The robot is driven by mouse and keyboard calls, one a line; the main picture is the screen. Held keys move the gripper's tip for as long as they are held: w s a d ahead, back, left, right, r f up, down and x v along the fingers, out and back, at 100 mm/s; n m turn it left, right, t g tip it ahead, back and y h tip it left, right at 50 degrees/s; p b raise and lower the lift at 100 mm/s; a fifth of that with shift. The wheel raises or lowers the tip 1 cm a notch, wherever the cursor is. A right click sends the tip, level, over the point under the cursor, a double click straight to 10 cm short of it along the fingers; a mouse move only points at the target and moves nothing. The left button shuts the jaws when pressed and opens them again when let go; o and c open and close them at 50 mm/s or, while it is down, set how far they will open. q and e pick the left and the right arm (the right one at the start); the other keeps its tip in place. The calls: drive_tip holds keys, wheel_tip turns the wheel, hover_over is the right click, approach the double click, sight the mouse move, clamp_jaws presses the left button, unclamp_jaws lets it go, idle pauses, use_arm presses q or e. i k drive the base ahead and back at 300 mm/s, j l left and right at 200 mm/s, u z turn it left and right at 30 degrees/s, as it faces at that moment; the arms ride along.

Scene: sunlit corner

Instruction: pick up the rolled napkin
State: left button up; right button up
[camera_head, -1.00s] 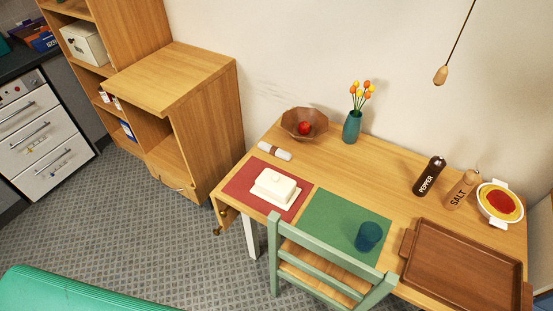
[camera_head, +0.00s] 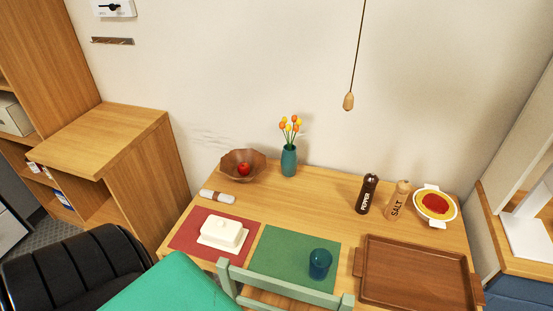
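The rolled napkin (camera_head: 224,197) is a small white roll with a brown band around it near its left end. It lies on the wooden table (camera_head: 330,214), near the table's left side, between the brown bowl (camera_head: 236,174) behind it and the red placemat (camera_head: 192,245) in front. Nothing covers it. Neither of my grippers shows in the head view.
A white butter dish (camera_head: 222,233) is on the red placemat. A blue cup (camera_head: 319,264) stands on the green placemat (camera_head: 272,254). A vase (camera_head: 288,161), grinders and wooden tray (camera_head: 415,272) are further right. A pale green chair (camera_head: 285,292) stands in front.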

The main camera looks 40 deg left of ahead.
sight(216, 196)
drive_tip(key=j+z, duration=0.2)
drive_tip(key=z, duration=0.3)
drive_tip(key=k+j+z, duration=0.15)
drive_tip(key=z, duration=0.35)
drive_tip(key=k+j+z, duration=0.1)
drive_tip(key=z, duration=0.35)
drive_tip(key=k+j, duration=0.3)
drive_tip(key=k, duration=0.15)
drive_tip(key=k+j, duration=0.3)
drive_tip(key=k, duration=0.2)
drive_tip(key=k+j, duration=0.25)
drive_tip(key=k, duration=0.2)
drive_tip(key=k+j, duration=0.3)
drive_tip(key=k, duration=0.2)
drive_tip(key=k+j, duration=0.3)
drive_tip(key=k, duration=0.15)
drive_tip(key=k+j, duration=0.3)
drive_tip(key=k, duration=0.2)
